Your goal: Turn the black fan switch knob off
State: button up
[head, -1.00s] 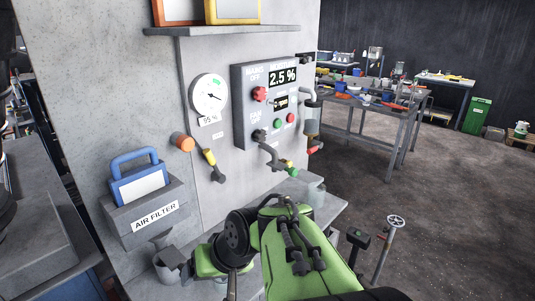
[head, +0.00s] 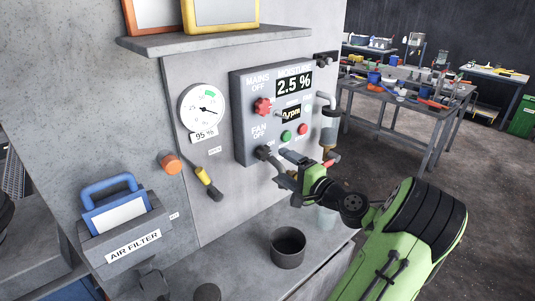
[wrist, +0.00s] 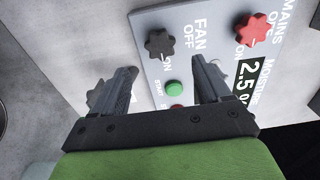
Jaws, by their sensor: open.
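The black star-shaped fan knob (wrist: 159,43) is on the grey control panel (wrist: 216,72), beside its FAN OFF label. An ON mark is on its other side; I cannot tell which mark it points to. In the head view the fan knob (head: 263,152) is at the panel's lower left, just left of my gripper. My gripper (wrist: 166,72) is open and empty, its two fingers apart in front of the panel. The knob shows beyond the fingertips, and I see no contact. In the head view my gripper (head: 284,166) is partly hidden by its own body.
A red mains knob (head: 263,106) is above the fan knob. A green button (head: 287,136) and a red button (head: 302,129) are to the right. A dark cup (head: 288,247) stands on the bench below. A yellow-handled valve (head: 204,176) is to the left.

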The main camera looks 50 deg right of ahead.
aim_at(266, 155)
jog(key=p+x, duration=0.1)
jog(key=x, duration=0.6)
jog(key=shift+w+a+r, duration=0.1)
jog(key=shift+w+a, duration=0.05)
jog(key=shift+w, duration=0.35)
jog(key=c, duration=1)
